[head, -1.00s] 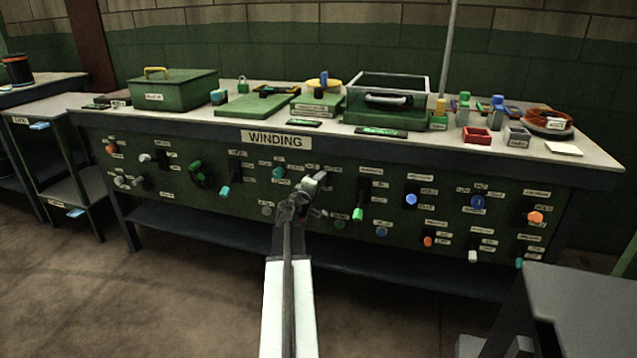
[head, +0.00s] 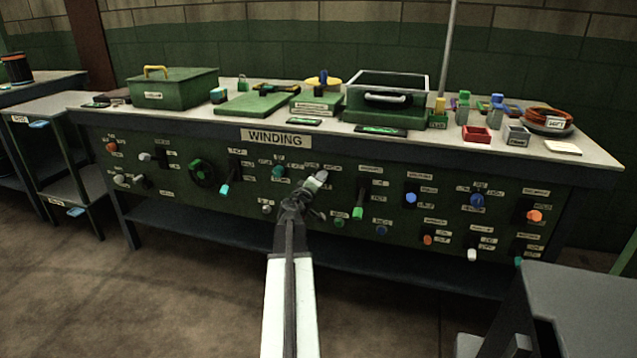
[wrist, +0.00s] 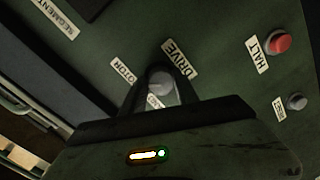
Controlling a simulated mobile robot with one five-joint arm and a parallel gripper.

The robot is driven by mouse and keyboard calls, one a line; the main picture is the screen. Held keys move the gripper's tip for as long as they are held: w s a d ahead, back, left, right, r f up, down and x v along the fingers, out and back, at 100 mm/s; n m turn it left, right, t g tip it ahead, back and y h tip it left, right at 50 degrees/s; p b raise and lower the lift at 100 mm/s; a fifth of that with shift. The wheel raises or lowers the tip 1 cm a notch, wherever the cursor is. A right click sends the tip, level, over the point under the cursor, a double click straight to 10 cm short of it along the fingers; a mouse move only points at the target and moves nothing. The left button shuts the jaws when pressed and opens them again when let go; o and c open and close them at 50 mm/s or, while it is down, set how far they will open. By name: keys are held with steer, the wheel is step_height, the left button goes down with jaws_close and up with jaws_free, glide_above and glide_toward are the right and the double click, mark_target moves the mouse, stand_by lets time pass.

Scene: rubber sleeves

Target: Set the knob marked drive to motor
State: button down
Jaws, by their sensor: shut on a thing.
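The grey knob (wrist: 160,82) shows in the wrist view, between the fingers of my gripper (wrist: 160,92). My gripper is shut on it. The "DRIVE" label (wrist: 180,58) is beside the knob to the upper right. A label that seems to read "MOTOR" (wrist: 123,70) lies to its upper left. Another label (wrist: 154,102) is mostly hidden between the fingers, so its word cannot be read. The knob's pointing direction is not clear.
A red button (wrist: 280,43) marked "HALT" and a small grey knob (wrist: 296,102) are to the right in the wrist view. Other knobs and switches, such as a green-tipped lever (head: 358,213), surround my gripper on the panel. The bench top (head: 230,122) holds boxes and parts.

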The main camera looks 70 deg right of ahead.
steer(key=c, duration=0.9)
jaws_free()
steer(key=a, duration=0.7)
steer(key=shift+s+a+r+p, duration=0.1)
steer(key=shift+a+r+p, duration=0.25)
steer(key=shift+r+p, duration=0.05)
